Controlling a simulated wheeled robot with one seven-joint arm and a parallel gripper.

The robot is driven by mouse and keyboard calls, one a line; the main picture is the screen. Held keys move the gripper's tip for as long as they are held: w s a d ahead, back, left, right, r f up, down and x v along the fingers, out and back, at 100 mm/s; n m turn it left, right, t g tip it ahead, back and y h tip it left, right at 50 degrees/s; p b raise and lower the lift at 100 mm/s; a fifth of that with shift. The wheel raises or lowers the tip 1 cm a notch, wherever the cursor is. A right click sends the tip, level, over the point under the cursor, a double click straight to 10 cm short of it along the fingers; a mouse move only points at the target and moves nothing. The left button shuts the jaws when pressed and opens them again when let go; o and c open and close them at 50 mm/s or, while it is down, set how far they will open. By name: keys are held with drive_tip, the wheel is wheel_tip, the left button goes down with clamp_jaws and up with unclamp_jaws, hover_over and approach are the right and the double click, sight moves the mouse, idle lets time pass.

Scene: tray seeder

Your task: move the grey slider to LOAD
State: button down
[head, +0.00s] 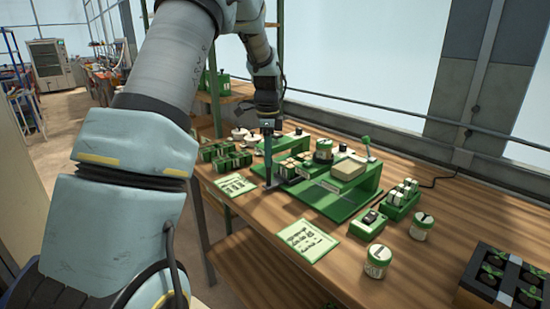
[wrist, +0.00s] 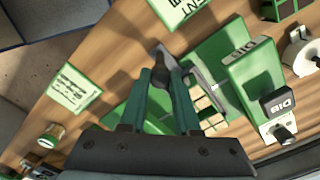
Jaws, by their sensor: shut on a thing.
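The grey slider (wrist: 162,60) shows as a dark grey knob between my fingertips in the wrist view; most of it is hidden by the fingers. My gripper (head: 269,183) points down at the left front of the green seeder (head: 345,208). In the wrist view my gripper (wrist: 164,72) is shut on the knob. A grey strip (wrist: 201,76) runs beside the fingers, next to pale blocks. I cannot read a LOAD mark in either view.
Pale blocks (head: 290,168) and a beige block (head: 349,168) sit on the seeder. A green-knobbed lever (head: 366,141) stands behind. Printed cards (head: 306,240) lie in front. Jars (head: 377,261) and a black seedling tray (head: 497,280) are at right. Green pots (head: 222,156) are at left.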

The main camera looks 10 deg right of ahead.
drive_tip(key=shift+w, duration=0.1)
drive_tip(key=c, duration=0.6)
unclamp_jaws()
wheel_tip(320, 180, up, 11)
drive_tip(key=shift+f+b, duration=0.1)
drive_tip(key=shift+b, duration=1)
